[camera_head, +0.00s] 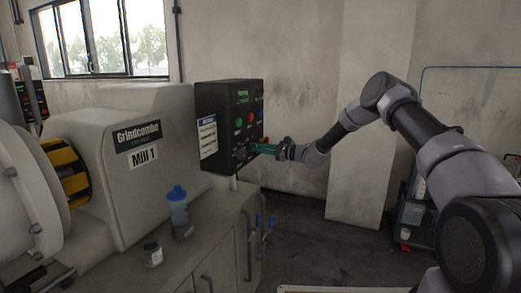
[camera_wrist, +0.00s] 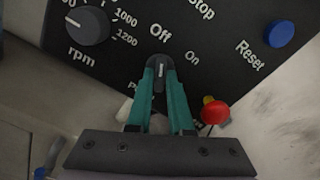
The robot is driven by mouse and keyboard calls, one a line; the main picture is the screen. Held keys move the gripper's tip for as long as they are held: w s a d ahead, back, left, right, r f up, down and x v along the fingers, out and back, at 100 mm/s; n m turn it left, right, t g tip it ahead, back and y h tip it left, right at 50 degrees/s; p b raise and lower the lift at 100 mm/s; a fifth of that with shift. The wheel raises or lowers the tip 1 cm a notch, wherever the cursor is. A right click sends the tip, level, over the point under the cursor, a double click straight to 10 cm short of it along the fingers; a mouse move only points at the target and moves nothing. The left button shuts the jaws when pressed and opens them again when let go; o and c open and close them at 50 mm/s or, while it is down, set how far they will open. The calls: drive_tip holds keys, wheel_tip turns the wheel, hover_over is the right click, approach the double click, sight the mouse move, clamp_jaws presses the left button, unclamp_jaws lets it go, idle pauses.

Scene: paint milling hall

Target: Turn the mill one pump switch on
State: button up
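The mill one control box (camera_head: 214,100) is a black panel beside the cream mill marked "Mill 1" (camera_head: 145,157). In the wrist view the pump switch (camera_wrist: 160,70) is a dark rotary knob with a white pointer line, below the word "Off"; "On" is to its upper right. The pointer points up, roughly at "Off". A partly hidden label beginning "P" is at its lower left. My gripper (camera_wrist: 160,78) has its teal fingers on either side of the knob, closed in close against it. In the head view my gripper (camera_head: 257,148) reaches the panel's lower front, hiding the switch there.
An rpm dial (camera_wrist: 88,24) is left of the switch, a blue Reset button (camera_wrist: 279,34) right. A red knob (camera_wrist: 215,112) is close to the right finger. A blue bottle (camera_head: 177,208) and small jar (camera_head: 152,254) stand on the cabinet (camera_head: 215,235).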

clamp_jaws()
drive_tip(key=shift+m, duration=0.4)
drive_tip(key=m, duration=1.1)
idle(0.3)
drive_tip(key=o, duration=0.6)
unclamp_jaws()
